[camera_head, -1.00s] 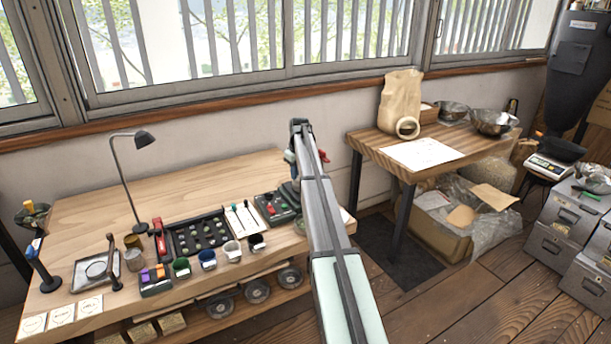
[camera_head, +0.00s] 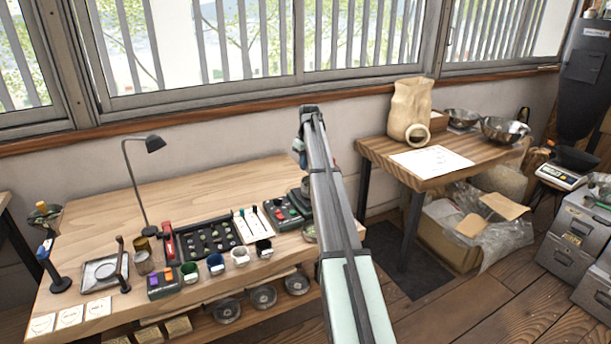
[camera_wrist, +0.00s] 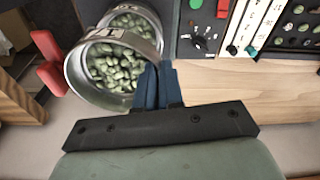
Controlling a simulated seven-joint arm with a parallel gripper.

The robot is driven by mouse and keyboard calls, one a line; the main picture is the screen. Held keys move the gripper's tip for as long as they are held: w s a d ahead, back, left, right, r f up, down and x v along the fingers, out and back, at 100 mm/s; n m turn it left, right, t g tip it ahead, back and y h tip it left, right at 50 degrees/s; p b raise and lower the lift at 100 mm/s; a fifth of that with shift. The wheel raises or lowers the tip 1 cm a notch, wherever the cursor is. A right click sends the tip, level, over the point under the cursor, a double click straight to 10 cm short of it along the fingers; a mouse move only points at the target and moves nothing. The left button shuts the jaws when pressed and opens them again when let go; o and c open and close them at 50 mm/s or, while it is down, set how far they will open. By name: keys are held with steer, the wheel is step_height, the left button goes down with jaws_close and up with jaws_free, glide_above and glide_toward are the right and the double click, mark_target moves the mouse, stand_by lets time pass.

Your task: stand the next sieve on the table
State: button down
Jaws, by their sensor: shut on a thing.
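In the wrist view my gripper (camera_wrist: 157,84) has its blue fingers shut at the right rim of a round metal sieve (camera_wrist: 73,78). This sieve holds green beans, is tilted, and has a pale label on its far side. A second labelled sieve (camera_wrist: 153,24) with green beans is just behind it, partly covered. I cannot tell whether the two touch. In the head view my arm hides the gripper and most of what it holds. The wooden table (camera_head: 110,200) runs left of the arm; its bare edge shows in the wrist view (camera_wrist: 225,95).
A red object (camera_wrist: 50,66) is close left of the held sieve.

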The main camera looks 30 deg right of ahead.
step_height(320, 180, up, 10)
steer(key=r, duration=0.1)
steer(key=s+a+f+n, duration=0.1)
steer(key=s+a+f, duration=0.3)
steer(key=a+f, duration=0.65)
steer(key=s+a+f+n, duration=0.2)
steer(key=s+a+f, duration=0.25)
steer(key=s, duration=0.25)
steer(key=s+a+f+n, duration=0.1)
steer(key=s+a+f, duration=0.35)
steer(key=s, duration=0.25)
steer(key=shift+d+f, duration=0.2)
steer(key=shift+f, duration=2.4)
steer(key=shift+d+f, duration=0.2)
steer(key=shift+f, duration=2.4)
